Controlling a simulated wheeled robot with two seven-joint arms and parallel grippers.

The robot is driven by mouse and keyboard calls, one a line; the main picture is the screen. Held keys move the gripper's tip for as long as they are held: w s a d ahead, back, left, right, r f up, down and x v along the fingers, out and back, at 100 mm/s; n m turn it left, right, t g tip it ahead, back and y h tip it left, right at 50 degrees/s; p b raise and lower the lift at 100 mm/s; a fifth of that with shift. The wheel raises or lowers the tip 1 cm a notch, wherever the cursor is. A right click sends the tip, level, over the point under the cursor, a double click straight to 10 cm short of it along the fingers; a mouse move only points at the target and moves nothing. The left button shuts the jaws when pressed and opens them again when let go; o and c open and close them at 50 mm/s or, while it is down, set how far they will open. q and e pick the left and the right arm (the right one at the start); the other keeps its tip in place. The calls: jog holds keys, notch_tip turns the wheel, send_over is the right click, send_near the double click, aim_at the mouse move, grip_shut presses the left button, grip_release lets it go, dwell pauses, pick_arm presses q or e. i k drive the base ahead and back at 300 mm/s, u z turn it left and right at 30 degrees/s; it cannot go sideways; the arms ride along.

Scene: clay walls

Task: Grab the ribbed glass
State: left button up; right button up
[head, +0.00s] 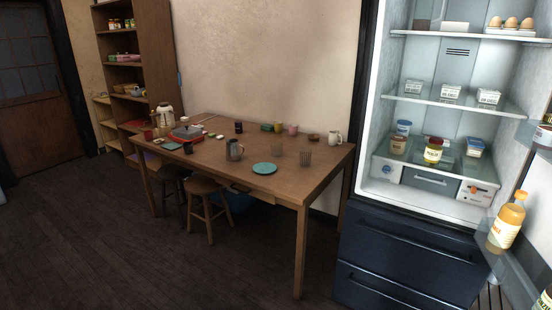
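Two clear glasses stand upright near the right end of the wooden table (300,182). The right one (305,156) seems to have vertical ribs. The left one (277,158) looks plainer and brownish, but both are too small to be sure which is ribbed. A teal plate (264,168) lies in front of them, and a grey mug (234,150) stands to their left. Neither of my grippers is in view.
An open fridge (365,190) with stocked shelves stands right of the table; its door with bottles reaches in at the right edge. Two stools (205,186) stand at the table's front left. A white jug (334,138) is behind the glasses. The dark floor (100,240) at front left is clear.

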aim_at(305, 154)
jog(key=u, duration=0.8)
jog(key=i, duration=1.7)
jog(key=z, duration=0.55)
jog(key=i, duration=1.15)
jog(key=z, duration=1)
